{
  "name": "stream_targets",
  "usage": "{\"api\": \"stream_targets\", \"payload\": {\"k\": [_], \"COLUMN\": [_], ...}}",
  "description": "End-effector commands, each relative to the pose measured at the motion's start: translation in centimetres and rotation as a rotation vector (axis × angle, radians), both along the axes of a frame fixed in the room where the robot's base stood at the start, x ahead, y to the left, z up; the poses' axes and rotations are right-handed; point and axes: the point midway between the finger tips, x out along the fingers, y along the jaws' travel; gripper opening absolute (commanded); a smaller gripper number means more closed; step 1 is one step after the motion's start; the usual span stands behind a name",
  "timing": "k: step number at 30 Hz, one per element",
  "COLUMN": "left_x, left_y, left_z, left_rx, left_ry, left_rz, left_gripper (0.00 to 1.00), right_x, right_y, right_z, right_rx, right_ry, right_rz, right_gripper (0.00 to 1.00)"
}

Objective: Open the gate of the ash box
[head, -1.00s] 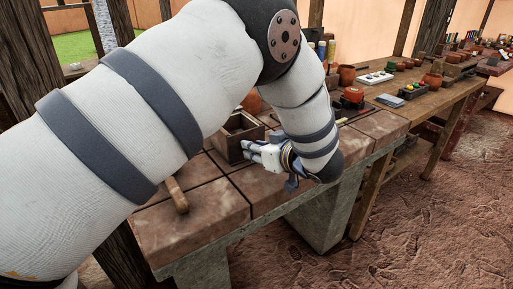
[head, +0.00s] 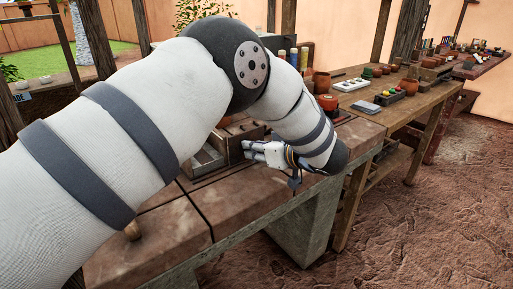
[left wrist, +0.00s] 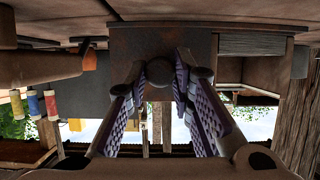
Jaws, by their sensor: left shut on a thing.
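The ash box (head: 205,160) sits on the brick bench in the head view, partly hidden behind my left arm. Grey compartment-like parts show at its left side, and a brown panel stands beside my fingers. In the left wrist view, which looks upside down, a dark rusty panel, seemingly the gate (left wrist: 150,42), carries a round knob (left wrist: 158,73). My left gripper (left wrist: 158,80) has its two purple-padded fingers closed around this knob. In the head view the left gripper (head: 250,149) is at the panel's right side. An open wooden hollow (left wrist: 235,72) shows beside the panel. My right gripper is not in view.
The brick bench (head: 165,230) has clear room in front of the box. A wooden table (head: 400,112) with pots, a tray and colour blocks stands to the right. The floor at right is free.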

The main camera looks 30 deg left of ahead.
Motion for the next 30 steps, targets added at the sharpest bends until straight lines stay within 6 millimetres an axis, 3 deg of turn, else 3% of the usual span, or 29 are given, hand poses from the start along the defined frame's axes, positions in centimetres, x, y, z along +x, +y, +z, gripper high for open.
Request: {"api": "stream_targets", "payload": {"k": [3,4,6,17,30], "left_x": [0.0,0.0,0.0,-0.2,-3.9], "left_y": [0.0,0.0,0.0,-0.6,-9.3], "left_z": [0.0,0.0,0.0,0.3,4.2], "left_rx": [-0.002,-0.002,-0.002,-0.002,-0.002], "left_ry": [0.000,0.000,0.000,-0.002,-0.002], "left_rz": [0.000,0.001,0.001,0.000,0.000], "left_gripper": [0.00,0.26,0.42,0.42,0.42], "right_x": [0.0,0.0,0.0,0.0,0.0], "right_y": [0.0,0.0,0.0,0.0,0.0], "right_z": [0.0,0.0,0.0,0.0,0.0], "right_rx": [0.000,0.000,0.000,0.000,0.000], "right_ry": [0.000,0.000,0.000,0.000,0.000], "right_rz": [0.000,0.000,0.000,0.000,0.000], "right_gripper": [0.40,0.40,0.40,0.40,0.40]}}
